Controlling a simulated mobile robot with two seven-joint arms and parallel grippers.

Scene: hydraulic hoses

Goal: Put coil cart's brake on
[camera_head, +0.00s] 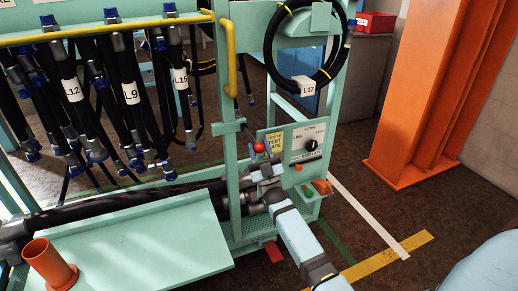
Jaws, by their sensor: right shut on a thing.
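The teal cart-like frame (333,100) carries a coiled black hose tagged L17 and stands in the middle of the head view. A lever with a red ball knob (259,146) rises beside its yellow label plate. My right gripper (262,173) is at this lever, just below the knob, and appears shut on it; its jaws hide the lower part. A red pedal-like piece (272,251) sticks out low at the frame's base, below my right gripper. I cannot tell which part is the brake. My left gripper is not in view.
Tagged hoses (130,93) hang from a rack at left. A teal tray (135,250) with an orange cup (50,262) stands in front. A dial panel (306,143) and orange handle (322,187) are close to my right gripper. An orange column (425,100) stands at right; floor before it is clear.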

